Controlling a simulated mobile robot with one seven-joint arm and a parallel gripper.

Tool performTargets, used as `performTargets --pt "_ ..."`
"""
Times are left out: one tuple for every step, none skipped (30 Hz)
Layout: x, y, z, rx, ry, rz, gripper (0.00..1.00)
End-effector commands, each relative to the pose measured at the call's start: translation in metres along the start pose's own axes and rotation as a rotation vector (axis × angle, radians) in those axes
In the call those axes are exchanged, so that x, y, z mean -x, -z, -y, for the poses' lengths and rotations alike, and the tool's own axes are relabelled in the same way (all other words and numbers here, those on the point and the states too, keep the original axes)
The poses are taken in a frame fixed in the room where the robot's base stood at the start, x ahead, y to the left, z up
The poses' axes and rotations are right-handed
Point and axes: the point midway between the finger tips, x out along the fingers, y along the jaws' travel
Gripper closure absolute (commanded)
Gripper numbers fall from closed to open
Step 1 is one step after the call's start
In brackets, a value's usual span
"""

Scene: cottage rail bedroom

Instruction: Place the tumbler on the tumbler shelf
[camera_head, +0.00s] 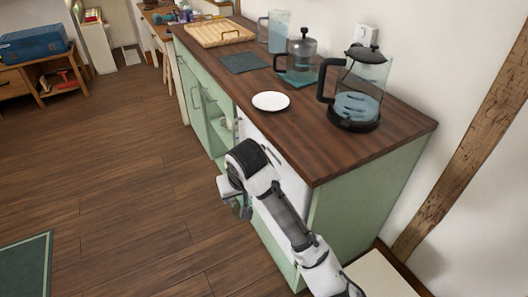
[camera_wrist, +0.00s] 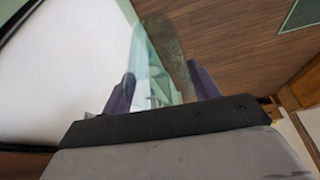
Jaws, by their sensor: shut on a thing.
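My gripper (camera_head: 241,207) is low in front of the white-fronted unit of the green counter, mostly hidden by my wrist in the head view. In the wrist view its two dark fingers (camera_wrist: 160,88) are shut on a clear, pale green-tinted tumbler (camera_wrist: 160,55). The tumbler is see-through, so its outline is hard to tell. An open shelf compartment (camera_head: 216,108) shows in the green cabinet, beyond my gripper, with something white inside. I cannot tell whether it is the tumbler shelf.
The white front (camera_head: 272,160) is close beside my arm. On the wooden countertop (camera_head: 300,125) stand a white plate (camera_head: 271,101), a French press (camera_head: 356,105), a kettle-like pot (camera_head: 301,53), a pitcher (camera_head: 279,30) and a cutting board (camera_head: 221,33).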

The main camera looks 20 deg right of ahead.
Motion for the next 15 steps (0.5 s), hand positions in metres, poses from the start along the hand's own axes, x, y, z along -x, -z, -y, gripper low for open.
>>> performTargets --pt "-0.023 -0.008 0.014 -0.004 0.011 0.005 0.67" --pt "-0.036 -0.012 0.02 -0.006 0.011 0.005 0.67" --pt "-0.052 -0.016 0.029 -0.007 0.011 0.005 0.67" --pt "-0.065 -0.02 0.035 -0.009 0.01 0.006 0.67" --pt "-0.077 -0.023 0.041 -0.01 0.009 0.005 0.67" --pt "-0.094 -0.028 0.05 -0.012 0.009 0.006 0.67" --pt "-0.106 -0.032 0.056 -0.012 0.008 0.006 0.67" --pt "-0.118 -0.035 0.062 -0.014 0.007 0.006 0.67" --pt "-0.133 -0.039 0.07 -0.014 0.006 0.005 0.67" --pt "-0.142 -0.041 0.073 -0.017 0.003 0.005 0.67" --pt "-0.152 -0.044 0.079 -0.015 0.003 0.005 0.67" --pt "-0.163 -0.046 0.083 -0.017 0.001 0.003 0.67" --pt "-0.171 -0.049 0.087 -0.017 0.001 0.004 0.67" --pt "-0.178 -0.051 0.092 -0.016 0.0 0.004 0.67" --pt "-0.187 -0.053 0.095 -0.018 -0.002 0.003 0.67"
